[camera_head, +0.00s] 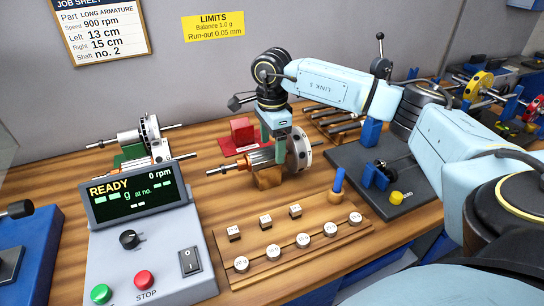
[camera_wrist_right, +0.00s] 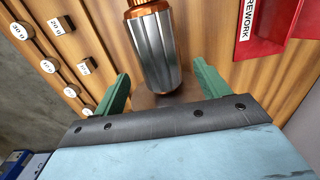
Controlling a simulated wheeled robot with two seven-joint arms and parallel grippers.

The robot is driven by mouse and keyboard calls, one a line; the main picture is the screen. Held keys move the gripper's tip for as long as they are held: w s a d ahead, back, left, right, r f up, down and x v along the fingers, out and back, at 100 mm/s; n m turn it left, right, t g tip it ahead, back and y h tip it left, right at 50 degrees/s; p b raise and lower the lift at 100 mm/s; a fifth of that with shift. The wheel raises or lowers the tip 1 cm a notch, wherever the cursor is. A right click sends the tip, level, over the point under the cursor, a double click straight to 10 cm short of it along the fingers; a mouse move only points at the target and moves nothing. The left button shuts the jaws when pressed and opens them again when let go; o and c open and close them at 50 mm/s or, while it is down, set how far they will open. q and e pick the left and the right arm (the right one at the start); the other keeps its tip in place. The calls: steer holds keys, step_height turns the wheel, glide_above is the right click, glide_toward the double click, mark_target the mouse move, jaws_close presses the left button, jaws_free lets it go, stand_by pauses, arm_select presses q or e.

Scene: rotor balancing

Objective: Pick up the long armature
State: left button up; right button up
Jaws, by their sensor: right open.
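The long armature (camera_head: 262,158), with copper windings, a steel core and a grey disc at its right end, lies on a wooden cradle (camera_head: 268,180) at the middle of the bench. In the right wrist view its steel core (camera_wrist_right: 152,52) and some copper winding show. My right gripper (camera_head: 277,138) points down over the armature. In its wrist view the green fingers of the gripper (camera_wrist_right: 160,78) stand apart on either side of the core, with visible gaps. Part of the armature is hidden by the gripper in the head view. My left gripper is in neither view.
A red REWORK tray (camera_head: 238,138) is just behind the armature. Another rotor (camera_head: 143,140) stands at the back left. The control box (camera_head: 150,250) is front left, and a wooden weight rack (camera_head: 290,250) is in front. A dark fixture plate (camera_head: 400,205) is at right.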

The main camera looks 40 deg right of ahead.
mark_target(272, 147)
step_height(272, 147, down, 3)
steer(key=shift+r, duration=0.2)
jaws_close()
steer(key=shift+w+r, duration=0.2)
steer(key=shift+r, duration=0.45)
step_height(272, 147, up, 9)
steer(key=shift+r+p, duration=0.1)
steer(key=shift+p, duration=0.35)
